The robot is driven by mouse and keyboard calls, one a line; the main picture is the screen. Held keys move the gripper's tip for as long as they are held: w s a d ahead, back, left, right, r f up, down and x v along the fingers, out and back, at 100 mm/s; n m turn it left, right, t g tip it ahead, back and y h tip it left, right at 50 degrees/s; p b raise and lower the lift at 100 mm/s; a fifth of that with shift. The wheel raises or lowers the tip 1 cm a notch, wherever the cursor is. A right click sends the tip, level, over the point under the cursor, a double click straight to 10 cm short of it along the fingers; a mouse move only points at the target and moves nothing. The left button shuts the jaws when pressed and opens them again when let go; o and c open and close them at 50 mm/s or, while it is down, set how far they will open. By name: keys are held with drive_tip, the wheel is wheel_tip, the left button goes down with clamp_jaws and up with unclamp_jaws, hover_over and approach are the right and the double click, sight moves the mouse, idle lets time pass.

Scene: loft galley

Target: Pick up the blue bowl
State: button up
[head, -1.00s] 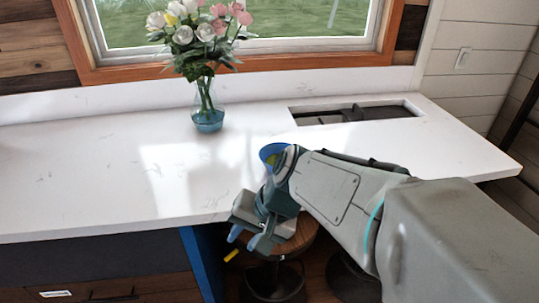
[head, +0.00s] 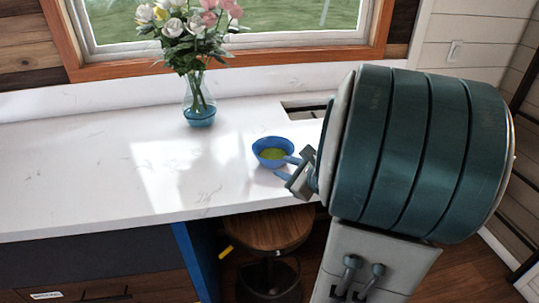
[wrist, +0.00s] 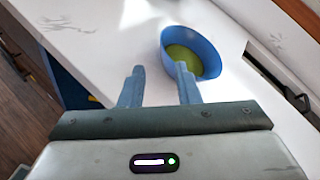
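The blue bowl (head: 272,153), with a yellow-green inside, stands upright on the white counter near its front edge. It also shows in the wrist view (wrist: 208,53), just beyond my right fingertip. My gripper (head: 284,168) is at the bowl's right front side in the head view. In the wrist view my gripper (wrist: 158,78) has its two fingers apart with nothing between them but counter. The right finger overlaps the bowl's near side in the picture; I cannot tell whether it touches.
A glass vase of flowers (head: 199,105) stands behind and left of the bowl. A recessed opening (head: 305,107) lies in the counter behind it. A wooden stool (head: 268,228) is below the front edge. The white counter (head: 80,170) is clear on the left.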

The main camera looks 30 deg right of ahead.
hover_over(273, 184)
drive_tip(key=shift+f, duration=0.95)
drive_tip(key=shift+p+x, duration=1.15)
drive_tip(key=shift+x, duration=1.55)
drive_tip(key=shift+d, duration=0.15)
clamp_jaws()
drive_tip(key=shift+r, duration=0.1)
